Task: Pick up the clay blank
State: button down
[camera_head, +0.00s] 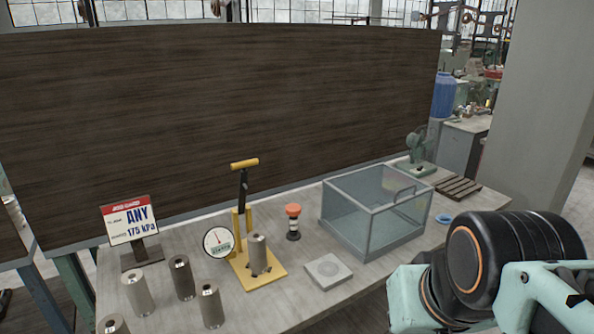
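No single thing is clearly marked as the clay blank. Several grey upright cylinders, possibly clay blanks, stand at the table's front left: a paler one (138,294), a darker one behind it (182,279), one to the right (210,306) and one cut off by the bottom edge (113,325). Another grey cylinder (258,256) stands on the base of a yellow pump-like device (263,276) with a dial gauge (217,242). My arm, teal and black, fills the lower right, apart from the cylinders. My gripper's fingertips do not show.
A sign (130,220) reading "ANY 175 kPa" stands behind the cylinders. A square grey plate (327,271), a red-orange-topped object (293,221) and a clear-walled box (374,211) stand to the right. A slatted rack (458,187) and small fan (417,152) are farther back. A dark panel (220,110) rises behind the table (290,307).

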aim_at(256, 244)
jog(key=u, duration=1.4)
jog(key=z, duration=0.65)
jog(key=i+j+z, duration=0.4)
jog(key=j, duration=0.25)
jog(key=i+j+z, duration=0.15)
jog(key=j, duration=0.2)
